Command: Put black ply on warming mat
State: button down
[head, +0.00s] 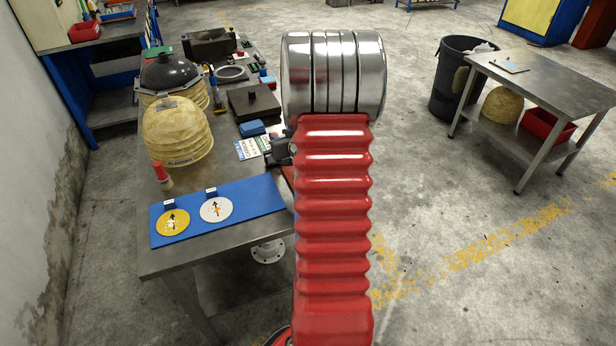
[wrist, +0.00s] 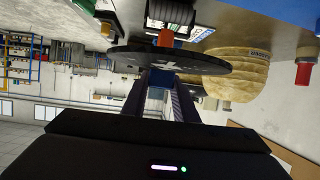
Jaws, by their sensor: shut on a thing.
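The black ply (wrist: 125,60), a thin dark disc with a white mark, shows in the wrist view. My gripper (wrist: 160,85) is shut on its blue tab (wrist: 158,77), and the ply sits beyond the fingertips. In the head view my red arm hides both the gripper and the ply.
A blue mat (head: 255,193) on the bench (head: 190,258) bears a yellow ply (head: 173,222) and a white ply (head: 216,209). Behind stand a ribbed tan mould (head: 178,130), a black dome (head: 170,74) and a red-capped bottle (head: 161,175). A side table (head: 540,75) stands right, across clear floor.

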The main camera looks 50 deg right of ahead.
jog(key=s+d, duration=0.4)
jog(key=d, duration=0.1)
jog(key=shift+s+f+m+g+h, duration=0.15)
jog(key=shift+f+m+g+h, duration=0.2)
jog(key=shift+m+g+h, duration=0.05)
jog(key=shift+f, duration=0.1)
jog(key=shift+f, duration=2.85)
jog(key=shift+f, duration=2.05)
jog(key=shift+f, duration=0.1)
jog(key=c, duration=1.4)
grip_release()
